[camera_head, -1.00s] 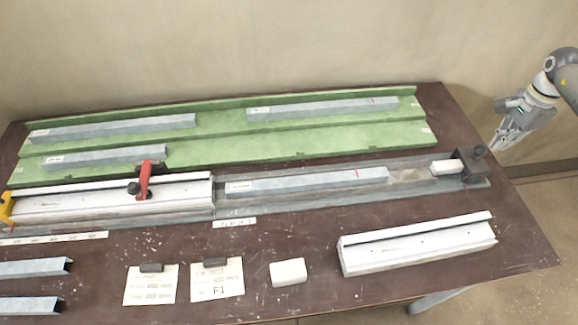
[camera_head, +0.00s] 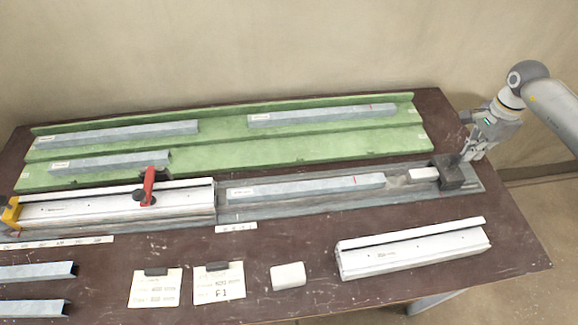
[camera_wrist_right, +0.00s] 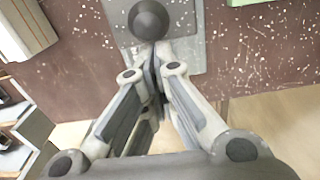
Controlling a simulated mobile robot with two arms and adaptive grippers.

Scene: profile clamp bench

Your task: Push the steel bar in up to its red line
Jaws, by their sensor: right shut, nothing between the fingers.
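The steel bar (camera_head: 300,188) lies flat in a long grey base tray (camera_head: 402,191). Its red line (camera_head: 355,181) shows near its right end. Its left end is close to the right end of the white clamp profile (camera_head: 110,206); I cannot tell whether it is inside. To the bar's right, a small white block (camera_head: 423,174) sits against a dark end block (camera_head: 452,176). My right gripper (camera_head: 466,157) is shut and empty beside the end block. In the right wrist view its fingertips (camera_wrist_right: 157,62) are close to a round dark knob (camera_wrist_right: 149,20); contact is unclear. My left gripper is not in view.
A green rack (camera_head: 270,150) with several grey bars stands behind. A red clamp (camera_head: 149,187) and yellow stop (camera_head: 11,214) are on the profile. Cards (camera_head: 219,283), a white block (camera_head: 288,276) and another white profile (camera_head: 410,250) lie in front.

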